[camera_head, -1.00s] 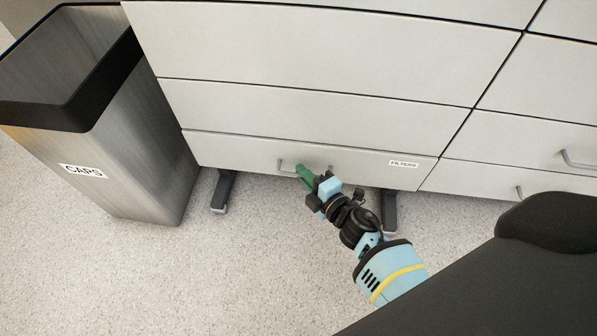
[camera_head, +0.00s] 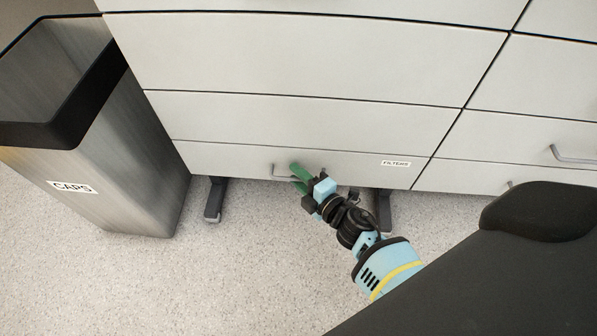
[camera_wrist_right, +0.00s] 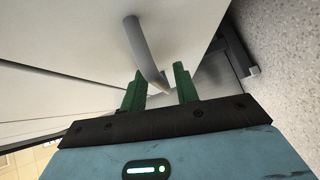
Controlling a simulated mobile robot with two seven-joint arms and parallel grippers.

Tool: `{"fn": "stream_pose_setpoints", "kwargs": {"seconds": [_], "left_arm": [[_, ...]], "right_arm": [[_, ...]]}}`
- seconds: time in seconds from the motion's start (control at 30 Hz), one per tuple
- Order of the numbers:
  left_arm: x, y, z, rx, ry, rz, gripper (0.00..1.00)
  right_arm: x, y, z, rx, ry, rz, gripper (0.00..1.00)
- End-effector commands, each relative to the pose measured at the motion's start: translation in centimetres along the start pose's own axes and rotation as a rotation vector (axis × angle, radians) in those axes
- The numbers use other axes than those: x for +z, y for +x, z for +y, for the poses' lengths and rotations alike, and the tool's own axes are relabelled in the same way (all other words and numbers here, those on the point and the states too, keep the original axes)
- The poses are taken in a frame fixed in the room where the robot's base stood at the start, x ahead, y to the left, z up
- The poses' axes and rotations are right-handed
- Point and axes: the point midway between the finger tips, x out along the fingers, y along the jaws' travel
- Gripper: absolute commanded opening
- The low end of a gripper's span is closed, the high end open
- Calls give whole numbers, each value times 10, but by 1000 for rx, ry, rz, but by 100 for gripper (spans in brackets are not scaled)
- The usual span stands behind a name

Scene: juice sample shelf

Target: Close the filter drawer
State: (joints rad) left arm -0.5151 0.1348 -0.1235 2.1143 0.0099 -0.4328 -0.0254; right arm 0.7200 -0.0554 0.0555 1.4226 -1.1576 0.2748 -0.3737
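The filter drawer (camera_head: 240,160), marked with a FILTERS label (camera_head: 396,163), is the bottom drawer of the grey cabinet. Its front looks about flush with the fronts around it in the head view. Its bar handle (camera_head: 275,171) is partly hidden by my right gripper (camera_head: 296,174). The green fingers are apart there, at the drawer front. In the wrist view the handle (camera_wrist_right: 143,45) runs down to the space between the open fingertips (camera_wrist_right: 159,70). The fingers do not look closed on it; contact is unclear. My left gripper is out of view.
A steel bin (camera_head: 120,170) labelled CAPS stands left of the cabinet. Dark cabinet feet (camera_head: 215,200) stand on the speckled floor (camera_head: 200,290) below the drawer. More drawers with handles (camera_head: 572,158) are at the right. A dark surface covers the lower right.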

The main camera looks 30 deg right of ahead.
Motion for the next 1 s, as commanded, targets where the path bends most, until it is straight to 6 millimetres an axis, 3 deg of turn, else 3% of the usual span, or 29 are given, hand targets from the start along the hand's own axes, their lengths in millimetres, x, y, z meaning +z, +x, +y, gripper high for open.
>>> {"fn": "stream_pose_setpoints", "kwargs": {"seconds": [0.5, 1.0], "left_arm": [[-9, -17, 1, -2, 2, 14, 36], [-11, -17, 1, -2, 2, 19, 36]], "right_arm": [[0, -71, -2, -7, 0, -2, 30], [0, -77, -3, -8, 0, -2, 30]]}}
